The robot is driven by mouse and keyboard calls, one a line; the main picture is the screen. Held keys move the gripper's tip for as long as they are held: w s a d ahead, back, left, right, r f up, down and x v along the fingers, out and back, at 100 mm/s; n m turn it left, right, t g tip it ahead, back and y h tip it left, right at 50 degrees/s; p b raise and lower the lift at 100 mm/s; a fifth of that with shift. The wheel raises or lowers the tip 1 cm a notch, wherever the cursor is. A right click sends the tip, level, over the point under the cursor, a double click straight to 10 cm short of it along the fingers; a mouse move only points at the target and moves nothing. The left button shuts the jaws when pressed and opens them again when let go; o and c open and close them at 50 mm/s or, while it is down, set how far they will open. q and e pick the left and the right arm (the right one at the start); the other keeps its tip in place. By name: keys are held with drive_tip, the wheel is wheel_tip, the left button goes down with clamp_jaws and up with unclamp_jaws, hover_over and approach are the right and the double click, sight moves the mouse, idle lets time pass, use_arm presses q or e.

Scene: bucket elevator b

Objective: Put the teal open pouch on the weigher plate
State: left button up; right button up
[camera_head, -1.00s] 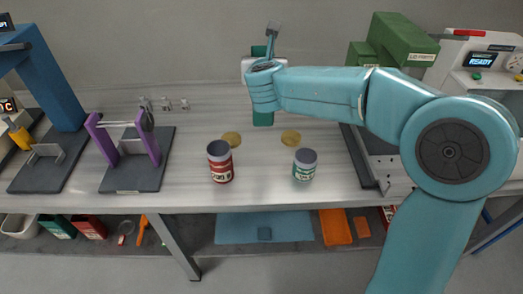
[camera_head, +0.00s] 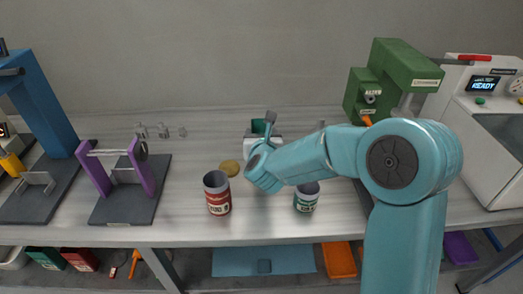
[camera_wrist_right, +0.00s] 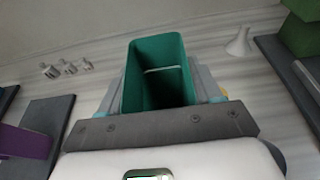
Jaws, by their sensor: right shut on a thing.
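The teal open pouch (camera_wrist_right: 158,72) is a deep, open-topped box shape in the right wrist view, with a pale line across its inside. My right gripper (camera_wrist_right: 160,96) is shut on it, with grey fingers on both sides. In the head view only a small part of the pouch (camera_head: 259,126) shows behind my right gripper (camera_head: 262,140), over the rear middle of the bench. The pouch's bottom is hidden, so its height above the bench cannot be told. I cannot identify the weigher plate with certainty. My left gripper is not in view.
A red-labelled can (camera_head: 217,194) and a green-labelled can (camera_head: 306,199) stand near the bench's front. A yellow disc (camera_head: 230,168) lies between. A purple-posted stand (camera_head: 120,205) is left; a green machine (camera_head: 392,78) and white READY machine (camera_head: 482,110) are right. Small metal weights (camera_head: 152,131) stand behind.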

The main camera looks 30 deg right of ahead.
drive_tip(key=shift+w+d+f, duration=0.15)
drive_tip(key=shift+f, duration=2.5)
drive_tip(key=shift+f, duration=0.15)
drive_tip(key=o, duration=0.8)
